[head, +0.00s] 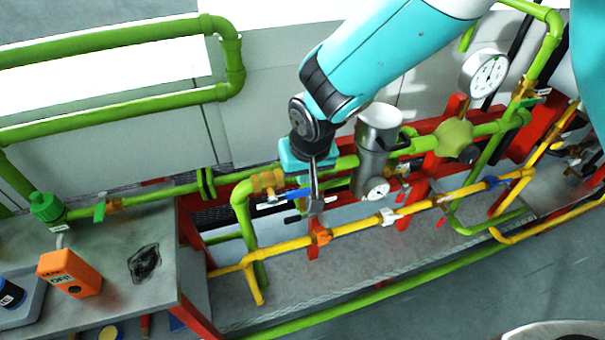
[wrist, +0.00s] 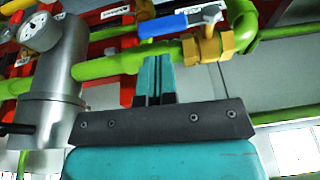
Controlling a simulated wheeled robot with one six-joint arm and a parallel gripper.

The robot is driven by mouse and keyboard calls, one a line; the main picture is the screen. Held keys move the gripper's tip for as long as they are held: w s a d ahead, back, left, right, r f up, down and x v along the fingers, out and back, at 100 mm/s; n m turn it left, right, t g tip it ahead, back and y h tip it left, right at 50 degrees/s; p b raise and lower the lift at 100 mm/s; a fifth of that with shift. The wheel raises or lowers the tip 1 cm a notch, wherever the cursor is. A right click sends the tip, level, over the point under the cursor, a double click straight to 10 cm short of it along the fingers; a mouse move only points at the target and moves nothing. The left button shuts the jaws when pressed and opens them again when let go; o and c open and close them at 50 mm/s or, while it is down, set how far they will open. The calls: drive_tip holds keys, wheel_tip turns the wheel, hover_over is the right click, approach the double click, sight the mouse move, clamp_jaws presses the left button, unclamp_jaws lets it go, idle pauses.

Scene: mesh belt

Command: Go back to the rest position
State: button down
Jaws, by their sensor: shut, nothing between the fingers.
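My gripper (head: 314,208) hangs down from the teal arm near the middle of the head view, in front of the green pipe. It is shut and nothing shows between its fingers. In the wrist view the closed teal fingers (wrist: 154,78) point toward the green pipe (wrist: 110,66). A blue valve handle (head: 297,195) lies just left of the fingers in the head view; it also shows beyond the fingertips in the wrist view (wrist: 163,24). Whether the fingers touch the pipe or handle I cannot tell.
A steel cylinder with a gauge (head: 370,170) stands close to the gripper's right. Yellow pipes (head: 360,223) run below. A table (head: 140,300) at the left carries an orange box (head: 69,273) and a black mark. Grey floor is open at the lower right.

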drive_tip(key=d+b+v, duration=0.1)
drive_tip(key=b+v, duration=0.3)
drive_tip(key=v, duration=0.7)
drive_tip(key=s+d+r+n+g+y+b, duration=0.1)
drive_tip(key=s+d+r+n+g+y, duration=0.1)
drive_tip(key=s+d, duration=1.2)
drive_tip(key=s+r+n, duration=0.1)
drive_tip(key=s, duration=0.2)
drive_tip(key=shift+s+r+g+y+b, duration=0.25)
drive_tip(key=shift+r+g+y+b, duration=0.05)
drive_tip(key=shift+r+g+b, duration=0.1)
drive_tip(key=shift+d, duration=0.1)
